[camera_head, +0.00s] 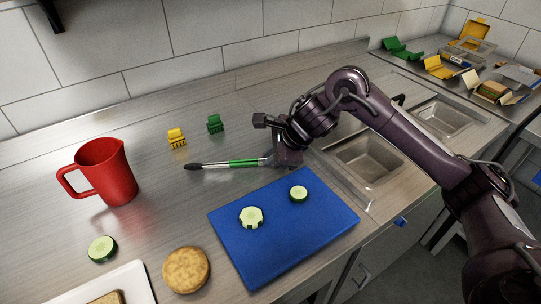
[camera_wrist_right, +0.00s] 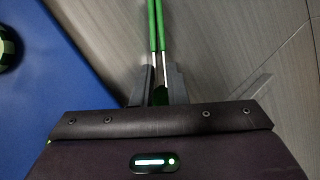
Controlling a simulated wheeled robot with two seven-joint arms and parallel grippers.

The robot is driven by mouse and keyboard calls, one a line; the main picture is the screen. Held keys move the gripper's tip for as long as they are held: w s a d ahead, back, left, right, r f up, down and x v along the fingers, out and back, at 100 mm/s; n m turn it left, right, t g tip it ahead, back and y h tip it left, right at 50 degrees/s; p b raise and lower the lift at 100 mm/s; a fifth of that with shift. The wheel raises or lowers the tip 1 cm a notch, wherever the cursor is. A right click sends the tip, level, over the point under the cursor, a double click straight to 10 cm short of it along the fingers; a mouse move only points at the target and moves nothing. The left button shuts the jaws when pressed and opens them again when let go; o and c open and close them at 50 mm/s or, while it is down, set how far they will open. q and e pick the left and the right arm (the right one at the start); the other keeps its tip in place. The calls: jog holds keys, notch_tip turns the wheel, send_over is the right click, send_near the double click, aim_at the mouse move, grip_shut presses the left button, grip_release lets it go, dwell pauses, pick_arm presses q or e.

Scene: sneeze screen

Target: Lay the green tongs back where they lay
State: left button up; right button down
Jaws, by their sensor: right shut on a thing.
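The green tongs (camera_head: 243,162) show in the head view behind the blue cutting board, green along the middle with a dark tip pointing left. My right gripper (camera_head: 273,159) is shut on their right end. In the right wrist view the green tongs (camera_wrist_right: 155,28) run up from between the two fingers of my right gripper (camera_wrist_right: 157,84), with their metal part at the fingers. The tongs are at or just above the counter; I cannot tell whether they touch it. My left gripper is not in view.
The blue cutting board (camera_head: 285,240) holds two cucumber slices. A red jug (camera_head: 106,172) stands left; yellow (camera_head: 177,137) and green (camera_head: 215,123) clips stand behind the tongs. A round brown patty (camera_head: 186,270) lies in front. A sink (camera_head: 370,158) is right.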

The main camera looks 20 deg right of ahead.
jog(key=c, duration=1.4)
grip_release()
jog(key=shift+o, duration=0.2)
jog(key=shift+r, duration=0.15)
jog(key=shift+s+d+r, duration=0.2)
jog(key=shift+r, duration=0.1)
jog(key=v, duration=0.6)
jog(key=shift+s+r+p, duration=0.2)
jog(key=shift+r+p, duration=0.15)
jog(key=shift+p, duration=0.05)
jog(key=shift+d, duration=0.1)
